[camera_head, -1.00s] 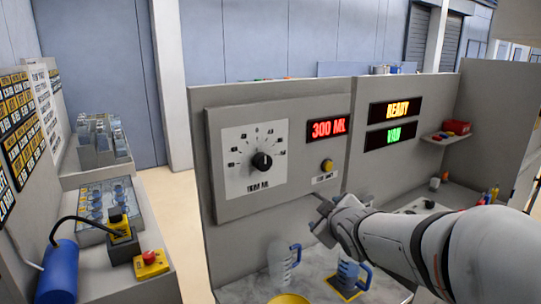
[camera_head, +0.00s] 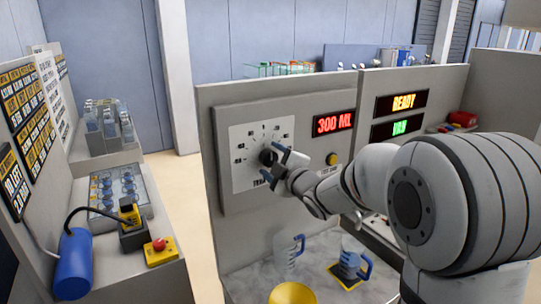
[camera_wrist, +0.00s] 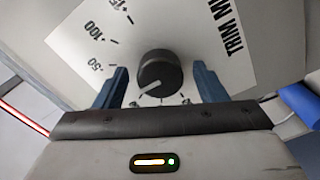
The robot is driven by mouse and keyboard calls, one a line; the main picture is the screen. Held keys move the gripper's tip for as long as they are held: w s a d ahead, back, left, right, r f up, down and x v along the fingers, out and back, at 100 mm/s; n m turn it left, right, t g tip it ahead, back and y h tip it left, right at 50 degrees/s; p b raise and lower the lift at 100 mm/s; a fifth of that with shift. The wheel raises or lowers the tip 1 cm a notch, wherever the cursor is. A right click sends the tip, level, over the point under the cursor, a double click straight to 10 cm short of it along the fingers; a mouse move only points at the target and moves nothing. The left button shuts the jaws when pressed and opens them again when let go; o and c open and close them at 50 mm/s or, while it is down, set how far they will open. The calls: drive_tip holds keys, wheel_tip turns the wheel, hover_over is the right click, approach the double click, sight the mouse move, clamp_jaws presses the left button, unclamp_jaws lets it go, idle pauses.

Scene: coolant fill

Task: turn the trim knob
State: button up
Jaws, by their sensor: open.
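The trim knob (camera_head: 267,157) is a black round knob on a white dial plate (camera_head: 244,175) on the grey panel. In the wrist view the knob (camera_wrist: 160,72) sits between two blue fingers, with its pale pointer line toward the lower left. Dial marks such as +50, +100 and the words TRIM ML show around it. My gripper (camera_head: 276,166) is at the dial from the right, its fingers open on either side of the knob. In the wrist view my gripper (camera_wrist: 160,88) shows a gap between each finger and the knob. Whether the fingers reach past the knob's face is unclear.
A red display (camera_head: 333,123) reads 300 ML, above a yellow button (camera_head: 332,159). Signs at right show READY (camera_head: 403,102) and a green word. Clear jugs (camera_head: 289,250) and a yellow bowl (camera_head: 292,294) stand on the counter below my arm.

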drive_tip(key=shift+w+a, duration=0.4)
drive_tip(key=shift+w, duration=0.1)
drive_tip(key=shift+c, duration=0.6)
drive_tip(key=c, duration=0.9)
drive_tip(key=shift+f+m+b, duration=0.15)
drive_tip(key=shift+m+b, duration=0.2)
drive_tip(key=shift+m, duration=0.05)
drive_tip(key=shift+m+b, duration=0.45)
drive_tip(key=shift+m, duration=0.15)
drive_tip(key=shift+m+b, duration=0.6)
drive_tip(key=shift+m, duration=1.3)
